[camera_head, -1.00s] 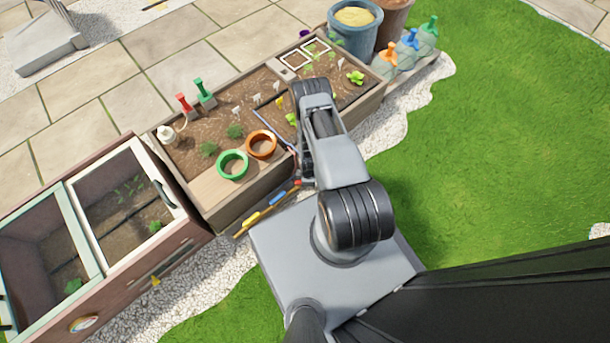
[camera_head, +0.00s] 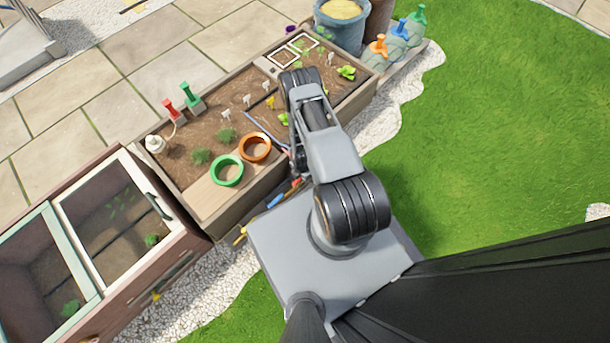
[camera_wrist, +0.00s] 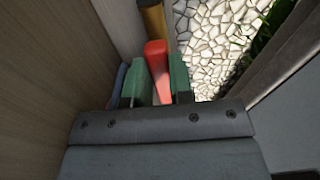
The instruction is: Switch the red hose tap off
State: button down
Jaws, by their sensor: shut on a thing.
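The red tap handle (camera_wrist: 157,70) stands between the two green fingertips of my gripper (camera_wrist: 156,86) in the wrist view. The gripper is shut on it. Behind the handle runs a brass-coloured pipe (camera_wrist: 154,22). In the head view a bit of the red handle (camera_head: 296,182) shows at the front side of the wooden planter, beside a blue handle (camera_head: 275,201) and a yellow one (camera_head: 240,236). My arm hides most of the gripper there. I cannot tell how far the red handle is turned.
The planter (camera_head: 225,210) wall is close on the left in the wrist view. A cold frame (camera_head: 185,245) stands at lower left in the head view. White gravel (camera_head: 190,290) lies along the front, with open grass (camera_head: 500,180) to the right.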

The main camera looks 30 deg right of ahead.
jog(key=shift+w, duration=0.1)
dwell(0.4)
jog(key=c, duration=1)
grip_release()
notch_tip(320, 180, up, 14)
jog(key=p, duration=0.6)
jog(key=shift+f, duration=0.1)
